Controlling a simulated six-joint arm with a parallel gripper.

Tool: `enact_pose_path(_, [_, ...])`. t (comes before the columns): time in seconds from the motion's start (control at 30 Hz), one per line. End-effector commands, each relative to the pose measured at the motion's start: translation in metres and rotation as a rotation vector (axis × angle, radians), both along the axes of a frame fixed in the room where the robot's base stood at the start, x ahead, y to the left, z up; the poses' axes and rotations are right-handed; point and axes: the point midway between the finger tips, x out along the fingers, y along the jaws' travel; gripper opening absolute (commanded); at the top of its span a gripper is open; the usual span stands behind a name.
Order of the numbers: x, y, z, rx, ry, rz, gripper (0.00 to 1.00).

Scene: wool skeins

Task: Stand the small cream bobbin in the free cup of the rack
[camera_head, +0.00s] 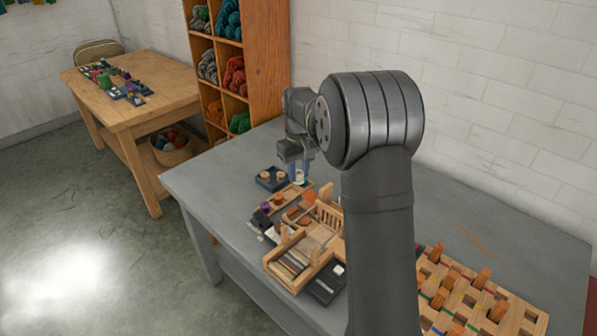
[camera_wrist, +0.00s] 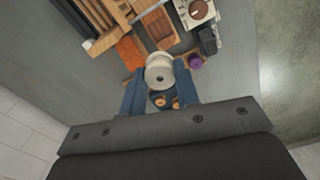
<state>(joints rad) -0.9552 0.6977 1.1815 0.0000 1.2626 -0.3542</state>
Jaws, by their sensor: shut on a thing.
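My gripper (camera_head: 299,170) is shut on the small cream bobbin (camera_head: 300,178), held between its blue fingers. In the wrist view the bobbin (camera_wrist: 159,70) shows its pale round end between the fingertips (camera_wrist: 161,82). A small dark blue rack (camera_head: 262,184) stands on the grey table just left of the gripper in the head view, with tan-topped bobbins in it. In the wrist view the rack (camera_wrist: 152,106) is partly hidden behind the bobbin and the fingers. I cannot make out its free cup. The bobbin appears raised and apart from the rack.
A wooden tray (camera_head: 290,199) with a purple and an orange spool lies close in front of the gripper. A wooden box (camera_head: 303,262), dark boxes and a pegged board (camera_head: 462,299) fill the nearer table. Bare grey table (camera_head: 215,178) lies left of the rack.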

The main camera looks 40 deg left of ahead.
Motion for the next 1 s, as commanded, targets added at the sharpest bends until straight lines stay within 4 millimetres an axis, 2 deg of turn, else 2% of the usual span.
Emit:
enact_pose_path(0.17, [0.008, 0.01, -0.007, -0.001, 0.001, -0.009, 0.07])
enact_pose_path(0.27, [0.018, 0.025, -0.016, 0.0, 0.0, -0.021, 0.07])
enact_pose_path(0.5, [0.051, 0.07, -0.051, -0.001, 0.001, -0.065, 0.07])
enact_pose_path(0.7, [0.072, 0.099, -0.083, -0.001, 0.001, -0.099, 0.07])
enact_pose_path(1.0, [0.087, 0.119, -0.109, 0.001, 0.001, -0.128, 0.07])
